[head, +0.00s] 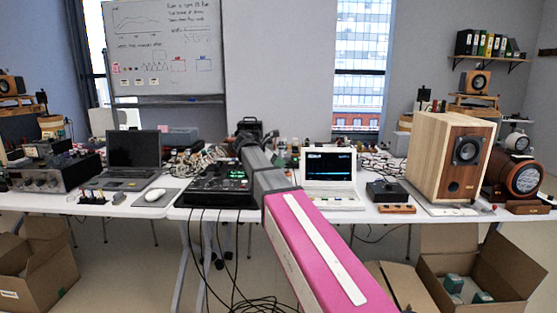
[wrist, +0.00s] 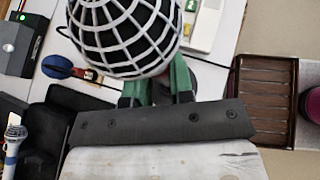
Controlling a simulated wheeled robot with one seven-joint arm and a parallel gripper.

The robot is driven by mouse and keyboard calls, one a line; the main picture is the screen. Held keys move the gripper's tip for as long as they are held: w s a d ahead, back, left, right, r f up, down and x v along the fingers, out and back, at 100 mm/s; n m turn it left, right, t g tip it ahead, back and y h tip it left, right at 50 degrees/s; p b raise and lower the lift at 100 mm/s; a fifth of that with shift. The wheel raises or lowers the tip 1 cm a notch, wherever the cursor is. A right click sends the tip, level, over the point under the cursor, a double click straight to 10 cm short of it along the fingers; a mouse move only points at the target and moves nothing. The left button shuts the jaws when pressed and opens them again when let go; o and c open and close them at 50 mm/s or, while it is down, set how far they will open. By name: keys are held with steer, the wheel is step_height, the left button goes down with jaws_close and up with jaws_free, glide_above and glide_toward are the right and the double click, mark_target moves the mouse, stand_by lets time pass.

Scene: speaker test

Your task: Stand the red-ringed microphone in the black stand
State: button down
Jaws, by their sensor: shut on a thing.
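My gripper (wrist: 157,90) shows in the wrist view as two green fingers. It is shut on a microphone (wrist: 125,35) with a large round head of black mesh under a pale grid. The head fills the top middle and hides most of the fingertips; its handle and any red ring are hidden. Another microphone (wrist: 14,142), with a pale head and blue-white body, is at the left edge. Black shapes (wrist: 42,125) lie beside it; I cannot tell whether one is the black stand. In the head view my arm reaches over the table and the gripper cannot be made out.
The white table (head: 235,214) is crowded. A laptop (head: 133,152), a black mixer (head: 217,186), a small white computer (head: 329,172) and a wooden speaker (head: 450,157) stand on it. A brown slatted tray (wrist: 263,100) is at right in the wrist view. Open boxes (head: 480,270) stand on the floor.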

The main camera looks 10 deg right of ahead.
step_height(320, 180, down, 7)
steer(key=shift+f, duration=0.15)
stand_by(0.9)
steer(key=shift+f, duration=0.55)
stand_by(1.4)
steer(key=c, duration=0.9)
jaws_free()
steer(key=shift+a, duration=0.15)
